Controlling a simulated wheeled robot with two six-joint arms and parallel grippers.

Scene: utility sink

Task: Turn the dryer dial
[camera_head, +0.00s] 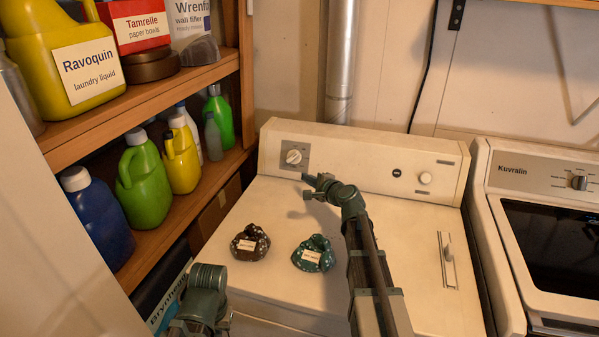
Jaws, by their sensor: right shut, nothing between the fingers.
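The white dryer (404,222) stands in the middle with a raised control panel at its back. The dial (293,157), a pale round knob on a grey plate, is at the left of that panel. My right gripper (306,182) is shut and empty, just below and slightly right of the dial, near the panel's lower edge. I see a small gap between fingertips and dial in the picture; the depth is hard to judge. My left arm (203,297) shows at the bottom left, but its fingers are not visible.
A brown dotted bundle (249,243) and a green dotted bundle (314,253) lie on the dryer top. A smaller round knob (425,178) is at the panel's right. A wooden shelf (190,204) with bottles stands left; a second machine (545,240) stands right. A metal pipe (341,60) rises behind.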

